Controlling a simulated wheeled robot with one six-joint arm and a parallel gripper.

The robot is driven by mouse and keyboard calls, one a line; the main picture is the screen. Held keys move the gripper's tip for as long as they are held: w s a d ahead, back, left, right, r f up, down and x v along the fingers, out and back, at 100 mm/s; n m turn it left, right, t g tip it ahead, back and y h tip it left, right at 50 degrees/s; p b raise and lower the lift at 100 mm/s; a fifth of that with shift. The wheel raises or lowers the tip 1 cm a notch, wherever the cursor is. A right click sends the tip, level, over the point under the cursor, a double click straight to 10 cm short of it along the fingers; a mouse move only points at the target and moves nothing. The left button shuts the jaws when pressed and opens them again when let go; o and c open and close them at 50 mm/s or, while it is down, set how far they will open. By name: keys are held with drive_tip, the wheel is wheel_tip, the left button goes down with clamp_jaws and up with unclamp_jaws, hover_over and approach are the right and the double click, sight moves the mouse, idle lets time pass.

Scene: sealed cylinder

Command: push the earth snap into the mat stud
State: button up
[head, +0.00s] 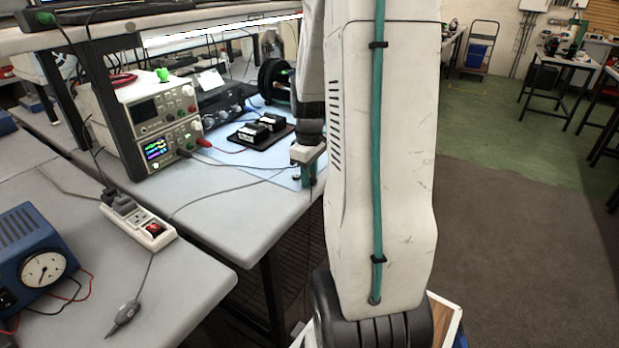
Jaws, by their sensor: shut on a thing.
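My gripper (309,177) is low over the front right edge of the bench, at the light blue mat (268,168). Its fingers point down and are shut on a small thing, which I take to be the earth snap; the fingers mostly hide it. A thin dark lead (222,192) runs across the bench towards the fingers. I cannot make out the mat stud clearly, nor tell whether the snap touches it. My arm's large white link covers the view just right of the gripper.
A black tray with dark modules (262,134) lies on the mat behind the gripper. Stacked power supplies (155,125) with a red lead stand to the left. A power strip (138,221) and a blue meter box (32,262) are front left. Open floor lies to the right.

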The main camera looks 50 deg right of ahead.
drive_tip(key=shift+r, duration=0.7)
drive_tip(key=shift+s+a+r, duration=0.15)
drive_tip(key=shift+s+r, duration=0.05)
drive_tip(key=shift+r, duration=0.85)
drive_tip(key=s+a+r, duration=0.1)
drive_tip(key=s+a, duration=0.7)
drive_tip(key=s, duration=0.5)
drive_tip(key=shift+a, duration=0.3)
drive_tip(key=shift+r, duration=0.1)
